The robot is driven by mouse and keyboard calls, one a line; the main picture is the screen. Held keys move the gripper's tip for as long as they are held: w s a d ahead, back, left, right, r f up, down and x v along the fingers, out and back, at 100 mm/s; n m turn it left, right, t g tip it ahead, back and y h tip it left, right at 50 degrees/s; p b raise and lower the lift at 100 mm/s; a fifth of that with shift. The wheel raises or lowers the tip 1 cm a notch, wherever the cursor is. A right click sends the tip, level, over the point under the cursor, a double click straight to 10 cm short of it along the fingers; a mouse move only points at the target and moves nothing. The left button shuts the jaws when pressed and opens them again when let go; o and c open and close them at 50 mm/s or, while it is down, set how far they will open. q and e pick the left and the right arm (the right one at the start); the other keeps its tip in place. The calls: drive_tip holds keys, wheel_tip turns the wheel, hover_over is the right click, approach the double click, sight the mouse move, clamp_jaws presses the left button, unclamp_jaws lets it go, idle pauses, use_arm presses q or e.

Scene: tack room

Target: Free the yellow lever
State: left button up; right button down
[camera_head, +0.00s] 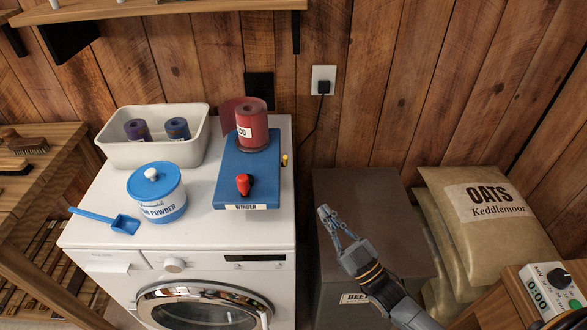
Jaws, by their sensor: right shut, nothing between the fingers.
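A small yellow lever (284,160) sticks out at the right edge of a blue board (228,170) labelled WINDER, on top of the white washing machine. Its details are too small to tell. A red roll (251,127) with lettering stands on the back of the board, and a red knob (243,184) stands near its front. My right gripper (324,213) is shut and empty. It shows over the dark box, to the right of the winder and apart from it. My left gripper is not in view.
On the washing machine (112,222) are a white tub (150,152) with two dark rolls, a blue-lidded powder tin (157,195) and a blue scoop (119,223). The dark box (365,190) and OATS sacks (490,225) stand right. A cord hangs from the socket (323,80).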

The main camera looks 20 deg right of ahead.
drive_tip(key=p+x, duration=0.3)
drive_tip(key=x, duration=1)
drive_tip(key=shift+w+p, duration=0.15)
drive_tip(key=shift+p, duration=0.15)
drive_tip(key=w+r+m+g+h+p, duration=0.1)
drive_tip(key=p, duration=0.3)
drive_tip(key=w+r+m+g+h+p, duration=0.1)
drive_tip(key=w+m+g+p, duration=0.1)
drive_tip(key=p, duration=0.2)
drive_tip(key=shift+d+r+m+h, duration=0.25)
drive_tip(key=shift+d+m+h, duration=0.05)
drive_tip(key=shift+d+h, duration=0.1)
